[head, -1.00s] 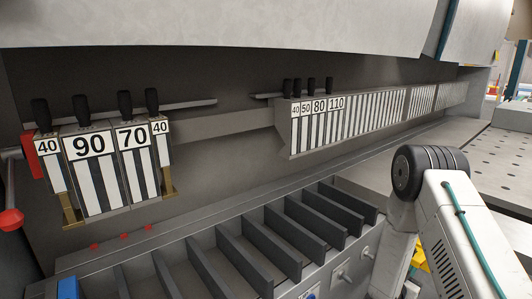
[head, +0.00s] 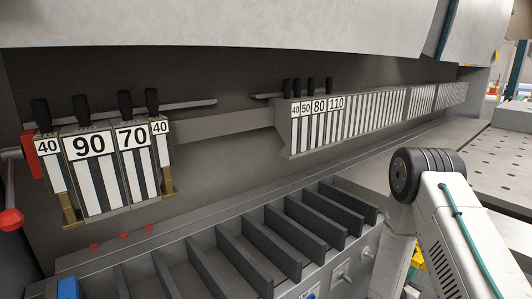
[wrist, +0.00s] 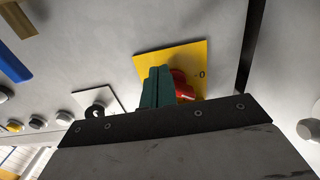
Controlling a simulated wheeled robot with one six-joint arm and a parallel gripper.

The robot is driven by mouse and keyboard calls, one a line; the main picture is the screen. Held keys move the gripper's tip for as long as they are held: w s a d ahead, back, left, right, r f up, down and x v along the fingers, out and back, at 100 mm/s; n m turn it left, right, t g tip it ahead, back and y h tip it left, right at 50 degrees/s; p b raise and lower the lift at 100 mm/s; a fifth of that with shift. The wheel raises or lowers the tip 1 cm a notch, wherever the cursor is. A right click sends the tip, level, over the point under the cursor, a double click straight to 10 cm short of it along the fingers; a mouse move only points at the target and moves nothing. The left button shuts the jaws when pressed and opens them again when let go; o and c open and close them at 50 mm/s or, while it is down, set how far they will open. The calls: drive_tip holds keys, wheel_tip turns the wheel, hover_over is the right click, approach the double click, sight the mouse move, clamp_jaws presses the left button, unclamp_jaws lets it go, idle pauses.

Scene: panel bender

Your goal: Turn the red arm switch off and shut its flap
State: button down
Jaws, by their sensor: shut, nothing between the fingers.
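The red arm switch (wrist: 181,88) sits on a yellow plate (wrist: 170,60) marked "0" in the wrist view. My gripper (wrist: 156,72) shows as teal fingers, shut and empty, just left of the red switch and partly covering it. Whether they touch it I cannot tell. The head view shows my arm at the right, but not the switch or fingers.
A keyed lock on a white plate (wrist: 97,103) and several round buttons (wrist: 37,123) lie left of the switch; a blue handle (wrist: 12,65) is at the far left. The head view shows the numbered tool blocks (head: 100,175) and slotted rack (head: 245,250).

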drive_tip(key=v, duration=0.5)
drive_tip(key=w+d+n, duration=0.4)
drive_tip(key=n, duration=0.2)
drive_tip(key=shift+d+f, duration=0.2)
drive_tip(key=shift+f, duration=0.05)
idle(0.8)
drive_tip(key=shift+w+r, duration=0.15)
drive_tip(key=shift+r, duration=0.45)
idle(0.8)
